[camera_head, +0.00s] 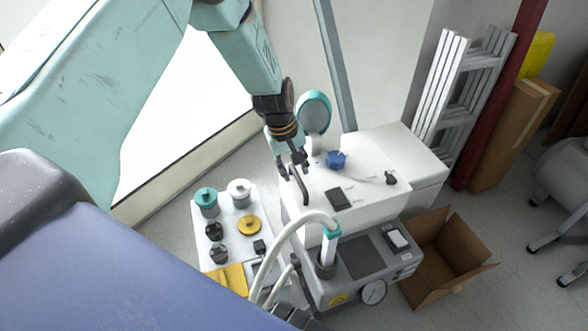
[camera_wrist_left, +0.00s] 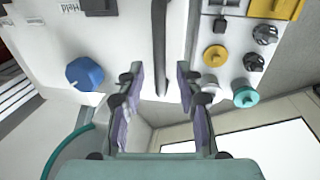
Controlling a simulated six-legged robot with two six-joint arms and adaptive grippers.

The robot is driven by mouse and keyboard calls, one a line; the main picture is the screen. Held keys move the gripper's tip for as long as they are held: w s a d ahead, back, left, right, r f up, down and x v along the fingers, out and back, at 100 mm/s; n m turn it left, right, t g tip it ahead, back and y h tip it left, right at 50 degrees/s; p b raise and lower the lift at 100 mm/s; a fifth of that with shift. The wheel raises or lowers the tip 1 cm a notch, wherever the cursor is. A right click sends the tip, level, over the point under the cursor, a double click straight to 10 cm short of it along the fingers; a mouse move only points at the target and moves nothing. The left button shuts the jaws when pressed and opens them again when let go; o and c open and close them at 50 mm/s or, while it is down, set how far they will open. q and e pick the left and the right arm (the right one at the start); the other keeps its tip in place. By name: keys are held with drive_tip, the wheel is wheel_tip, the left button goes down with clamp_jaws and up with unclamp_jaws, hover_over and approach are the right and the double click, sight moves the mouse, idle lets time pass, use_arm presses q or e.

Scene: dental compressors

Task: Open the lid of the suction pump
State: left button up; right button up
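The suction pump appears to be the white box-shaped unit (camera_head: 367,185), with a blue knob (camera_head: 336,159) on its flat top; the knob also shows in the wrist view (camera_wrist_left: 85,74). A dark bar handle (camera_head: 302,188) runs along the top's left edge and shows in the wrist view (camera_wrist_left: 160,45). The lid's seam cannot be made out. My left gripper (camera_head: 293,167) is over the handle's far end. In the wrist view the left gripper (camera_wrist_left: 160,72) is open, its fingers on either side of the handle's end, with gaps visible. My right gripper is not in view.
A grey unit with a gauge (camera_head: 374,291) and pale hose stands in front. A panel with knobs (camera_head: 237,225) lies left. A round teal-rimmed part (camera_head: 314,113) stands behind the gripper. An open cardboard box (camera_head: 440,255) and ladder (camera_head: 462,85) are right.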

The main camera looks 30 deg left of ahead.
use_arm(q)
clamp_jaws()
idle(0.7)
